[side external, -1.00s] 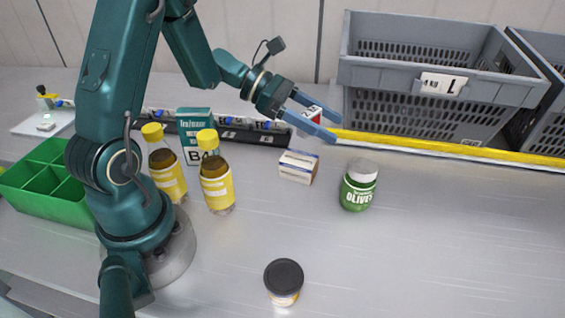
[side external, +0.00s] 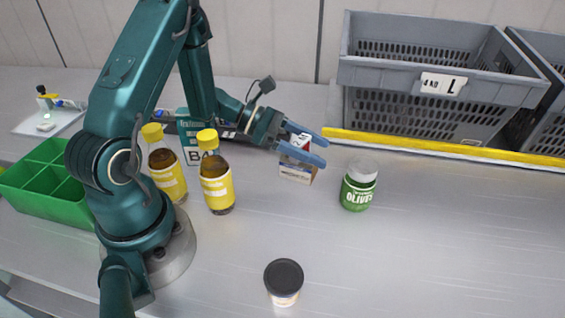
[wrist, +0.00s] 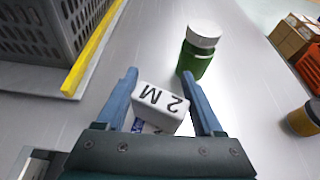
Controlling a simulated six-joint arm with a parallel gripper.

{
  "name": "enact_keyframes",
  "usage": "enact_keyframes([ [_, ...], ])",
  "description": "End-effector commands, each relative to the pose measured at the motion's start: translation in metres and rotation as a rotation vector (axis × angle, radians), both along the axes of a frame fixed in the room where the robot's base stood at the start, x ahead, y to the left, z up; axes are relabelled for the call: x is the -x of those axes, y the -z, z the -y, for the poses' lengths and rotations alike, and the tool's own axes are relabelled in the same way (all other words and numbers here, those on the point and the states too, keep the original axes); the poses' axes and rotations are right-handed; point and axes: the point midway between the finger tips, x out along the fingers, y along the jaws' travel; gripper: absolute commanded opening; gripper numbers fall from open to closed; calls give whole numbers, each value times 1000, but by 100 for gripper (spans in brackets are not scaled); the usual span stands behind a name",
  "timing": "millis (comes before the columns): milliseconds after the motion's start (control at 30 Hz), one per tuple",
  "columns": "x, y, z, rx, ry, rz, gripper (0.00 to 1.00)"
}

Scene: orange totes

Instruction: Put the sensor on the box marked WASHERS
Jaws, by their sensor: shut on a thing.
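My gripper (side external: 322,153) is shut on a white block marked "2 M" with a red patch, the likely sensor (side external: 301,139). In the wrist view the sensor (wrist: 160,107) sits between the two blue fingers (wrist: 166,95). A small white, blue and tan box (side external: 297,173) stands on the table just below the fingers. A sliver of this box (wrist: 138,126) shows under the sensor in the wrist view. I cannot read its marking, so I cannot tell if it says WASHERS. Whether the sensor touches it is unclear.
A green olive jar (side external: 359,186) stands right of the box. Two yellow-capped bottles (side external: 216,177) and a teal box (side external: 190,150) are to the left. A black-lidded jar (side external: 284,281) stands in front. A grey crate (side external: 440,95) stands behind a yellow strip (side external: 430,149).

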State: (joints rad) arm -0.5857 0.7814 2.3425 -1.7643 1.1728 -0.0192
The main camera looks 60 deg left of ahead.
Motion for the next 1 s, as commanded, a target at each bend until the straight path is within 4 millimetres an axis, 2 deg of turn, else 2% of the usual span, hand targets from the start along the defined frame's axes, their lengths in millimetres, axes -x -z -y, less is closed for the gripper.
enact_keyframes([
  [333, 0, 3, 0, 0, 1, 0, 13],
  [367, 0, 3, 0, -1, 0, 1, 80],
  [400, 0, 3, 0, -1, 0, 1, 96],
  [433, 0, 3, 0, -1, 0, 1, 99],
  [833, 0, -1, 0, -2, 0, 2, 99],
  [1000, 12, -8, -14, -1, -6, 3, 99],
])
